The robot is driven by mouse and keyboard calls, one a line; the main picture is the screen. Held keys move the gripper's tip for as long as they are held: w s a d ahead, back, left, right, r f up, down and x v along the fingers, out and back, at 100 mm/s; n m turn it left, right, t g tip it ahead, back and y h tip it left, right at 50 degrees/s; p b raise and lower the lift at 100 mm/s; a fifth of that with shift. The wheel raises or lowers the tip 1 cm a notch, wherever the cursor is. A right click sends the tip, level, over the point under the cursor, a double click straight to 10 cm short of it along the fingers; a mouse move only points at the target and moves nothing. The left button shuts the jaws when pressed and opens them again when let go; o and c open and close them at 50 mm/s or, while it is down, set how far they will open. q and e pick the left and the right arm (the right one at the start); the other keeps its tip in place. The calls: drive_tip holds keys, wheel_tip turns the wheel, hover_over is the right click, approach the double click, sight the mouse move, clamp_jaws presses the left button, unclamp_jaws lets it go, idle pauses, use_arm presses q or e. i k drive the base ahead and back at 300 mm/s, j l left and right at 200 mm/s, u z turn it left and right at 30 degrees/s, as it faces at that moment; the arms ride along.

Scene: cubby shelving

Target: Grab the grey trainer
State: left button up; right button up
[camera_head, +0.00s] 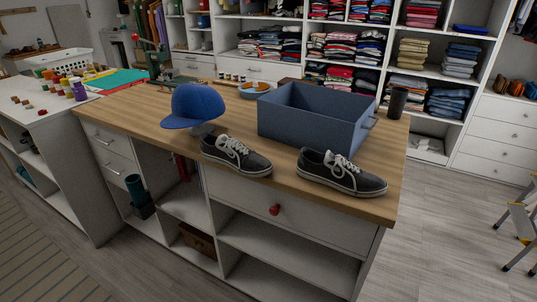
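Two dark grey trainers with white laces and white soles stand on the wooden worktop. The left trainer (236,156) is near the front edge, below the blue cap. The right trainer (341,173) is near the front right corner, in front of the blue-grey bin. They look alike, and I cannot tell which one the task names. Neither of my grippers shows in the head view.
A blue cap (193,107) on a stand and an open blue-grey bin (305,125) stand just behind the trainers. A dark cylinder (397,102) is at the right end of the worktop (139,108). Shelving with folded clothes lies beyond.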

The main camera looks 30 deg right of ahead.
sight(223, 149)
drive_tip(key=i+j+z, duration=0.55)
drive_tip(key=z, duration=0.15)
drive_tip(key=i+j, duration=0.15)
drive_tip(key=j, duration=0.15)
drive_tip(key=i+j+z, duration=0.1)
drive_tip(key=i+j, duration=0.15)
drive_tip(key=j, duration=0.3)
